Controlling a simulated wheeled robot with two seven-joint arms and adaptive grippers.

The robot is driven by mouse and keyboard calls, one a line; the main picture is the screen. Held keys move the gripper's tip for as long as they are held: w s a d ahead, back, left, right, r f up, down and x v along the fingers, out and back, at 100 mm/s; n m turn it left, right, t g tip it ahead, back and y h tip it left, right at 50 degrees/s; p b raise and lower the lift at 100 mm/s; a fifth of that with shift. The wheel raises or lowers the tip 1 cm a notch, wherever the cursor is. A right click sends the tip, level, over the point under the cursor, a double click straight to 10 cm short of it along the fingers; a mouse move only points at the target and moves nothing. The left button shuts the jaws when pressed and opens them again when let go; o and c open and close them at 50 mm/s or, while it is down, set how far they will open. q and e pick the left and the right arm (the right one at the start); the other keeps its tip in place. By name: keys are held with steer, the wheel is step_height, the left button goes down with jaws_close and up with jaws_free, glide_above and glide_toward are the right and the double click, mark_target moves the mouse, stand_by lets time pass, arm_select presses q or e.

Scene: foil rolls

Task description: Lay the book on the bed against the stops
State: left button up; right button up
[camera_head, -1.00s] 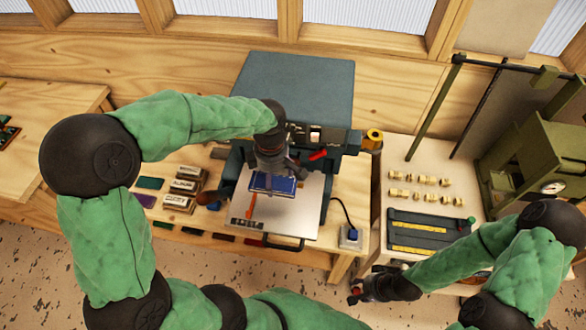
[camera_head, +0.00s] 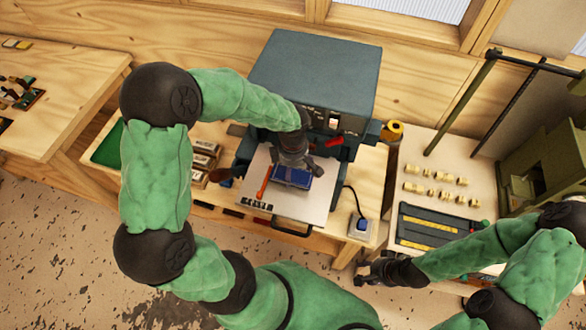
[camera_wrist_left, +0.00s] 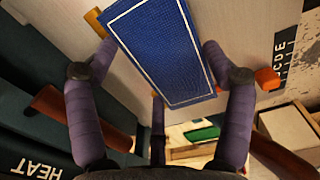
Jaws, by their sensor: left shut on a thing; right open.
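The blue book (camera_head: 292,178) is over the pale bed (camera_head: 256,186) of the dark teal press. My left gripper (camera_head: 294,166) is shut on it from above. In the left wrist view the book (camera_wrist_left: 162,52) lies between the two purple-grey fingers, its pale border line showing. I cannot tell whether it touches the bed. An orange-red bar (camera_head: 268,180) lies left of the book; an orange block (camera_wrist_left: 268,78) and a tan piece (camera_wrist_left: 95,22) show at the bed in the wrist view. My right gripper (camera_head: 372,270) is open and empty, low on the right.
The press body (camera_head: 315,75) stands behind the bed, with a red lever (camera_head: 335,140). Stamp blocks (camera_head: 205,155) are left of it. A side table at right holds brass pieces (camera_head: 440,185) and a dark tray (camera_head: 440,228). A green press (camera_head: 545,150) stands far right.

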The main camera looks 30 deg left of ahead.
mark_target(293, 171)
arm_select(q)
steer(key=shift+f, duration=0.25)
steer(key=shift+f, duration=0.15)
steer(key=o, duration=1.1)
step_height(293, 171, up, 12)
steer(key=shift+r, duration=0.15)
stand_by(0.3)
